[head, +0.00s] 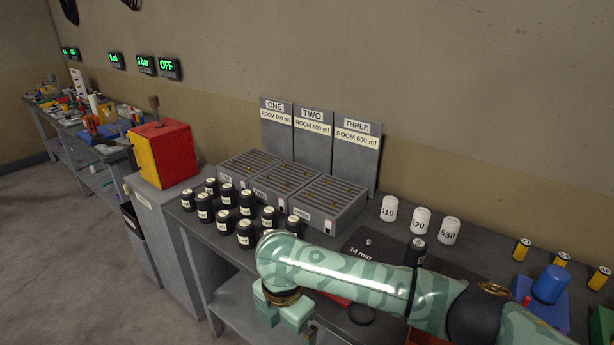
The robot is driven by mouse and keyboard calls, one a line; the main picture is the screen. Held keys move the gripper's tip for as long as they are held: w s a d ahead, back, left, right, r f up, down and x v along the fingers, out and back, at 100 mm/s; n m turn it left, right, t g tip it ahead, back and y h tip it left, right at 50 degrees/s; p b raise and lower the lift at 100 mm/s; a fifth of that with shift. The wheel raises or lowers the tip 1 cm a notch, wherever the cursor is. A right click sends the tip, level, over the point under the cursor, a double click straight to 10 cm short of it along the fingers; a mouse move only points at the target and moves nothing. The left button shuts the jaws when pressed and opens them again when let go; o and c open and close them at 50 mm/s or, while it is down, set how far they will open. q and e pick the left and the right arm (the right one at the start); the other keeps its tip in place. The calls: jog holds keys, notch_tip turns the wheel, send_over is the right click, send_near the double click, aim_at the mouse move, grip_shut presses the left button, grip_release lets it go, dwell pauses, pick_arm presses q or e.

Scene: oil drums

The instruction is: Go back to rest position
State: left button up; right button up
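My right arm, green and patterned, comes in from the lower right across the front of the workbench (225,240). Its gripper (290,314) hangs at the bench's front edge, low in the picture. Its fingers are not clear, so I cannot tell whether it is open or shut. No held thing shows. My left arm and gripper are out of view.
Several black drums (246,203) stand left of the arm, before slatted grey trays (290,180) marked ONE, TWO and THREE. White drums (420,221) stand behind the arm; yellow drums (561,259) and a blue piece (550,284) are right. A red-yellow box (165,152) is left.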

jog(key=s+d+f+m+t+y, duration=0.1)
jog(key=d+f+m+y, duration=0.15)
jog(key=f+m, duration=0.65)
jog(key=s+d+f+m+y, duration=0.1)
jog(key=d+f+m, duration=0.3)
jog(key=f, duration=1)
jog(key=s+d+f+m, duration=0.5)
jog(key=s+d+f, duration=0.15)
jog(key=f, duration=0.35)
jog(key=s+d+f+m+h, duration=0.1)
jog(key=s+d+f, duration=0.3)
jog(key=s, duration=0.6)
jog(key=s+d+f+m+h+b, duration=0.1)
jog(key=s+d+f+m, duration=0.2)
jog(key=s+d, duration=0.4)
jog(key=s+d+f+m+h, duration=0.1)
jog(key=s+d+f, duration=0.3)
jog(key=s, duration=1.1)
jog(key=shift+d+f+m+h, duration=0.4)
jog(key=shift+d+m, duration=0.4)
jog(key=shift+d, duration=0.25)
jog(key=shift+c, duration=0.3)
